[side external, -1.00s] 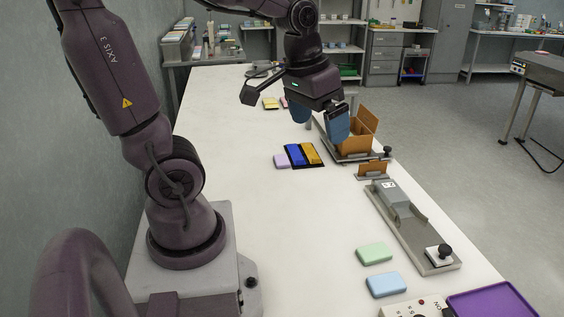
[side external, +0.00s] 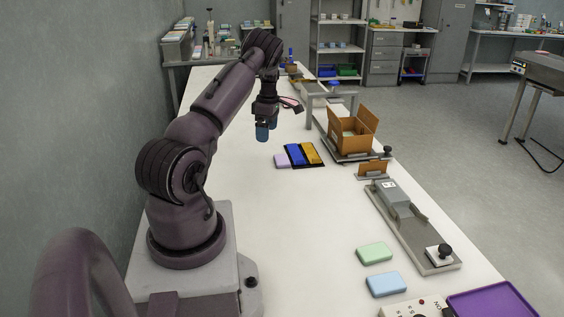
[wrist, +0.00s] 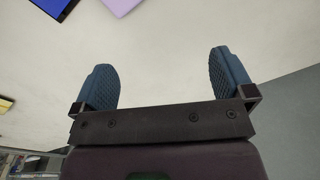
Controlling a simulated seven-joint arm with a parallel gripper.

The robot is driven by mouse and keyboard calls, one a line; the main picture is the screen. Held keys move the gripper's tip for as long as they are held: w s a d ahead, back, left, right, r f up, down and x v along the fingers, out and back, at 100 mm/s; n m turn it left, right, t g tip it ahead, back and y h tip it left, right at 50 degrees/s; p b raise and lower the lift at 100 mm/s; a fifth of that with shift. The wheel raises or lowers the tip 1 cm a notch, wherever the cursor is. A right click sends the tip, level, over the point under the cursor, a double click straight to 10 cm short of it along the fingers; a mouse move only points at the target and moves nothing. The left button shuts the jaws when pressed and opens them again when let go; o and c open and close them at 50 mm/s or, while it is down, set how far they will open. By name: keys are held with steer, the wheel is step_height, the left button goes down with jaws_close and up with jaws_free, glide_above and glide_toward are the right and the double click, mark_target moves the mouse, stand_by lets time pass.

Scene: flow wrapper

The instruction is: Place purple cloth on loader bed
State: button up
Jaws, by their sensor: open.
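A lavender-purple folded cloth (side external: 282,160) lies flat on the white table, just left of a black tray (side external: 320,164). A blue piece (side external: 294,154) and an orange piece (side external: 310,152) lie in that tray. The lavender cloth also shows in part at the top edge of the wrist view (wrist: 122,4), beside the blue piece (wrist: 55,6). My gripper (side external: 262,132) hangs above the table, behind and left of the cloth in the side view. Its blue fingers are apart and empty in the wrist view (wrist: 166,78). I cannot tell which fixture is the loader bed.
An open brown carton (side external: 350,137) stands on a fixture at the right edge. A long grey fixture (side external: 412,232) with a black knob lies nearer. Green (side external: 374,253) and light-blue (side external: 386,284) pads lie in front, near a purple tray (side external: 490,302). The table's middle is clear.

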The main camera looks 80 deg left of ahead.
steer(key=w+a+r+n, duration=0.2)
steer(key=w+n, duration=0.1)
steer(key=n, duration=0.2)
glide_above(276, 159)
steer(key=shift+t, duration=0.3)
step_height(276, 159, down, 8)
steer(key=shift+s+a+r, duration=0.1)
steer(key=f, duration=0.5)
steer(key=shift+d+f, duration=0.15)
steer(key=shift+d, duration=0.1)
steer(key=c, duration=0.9)
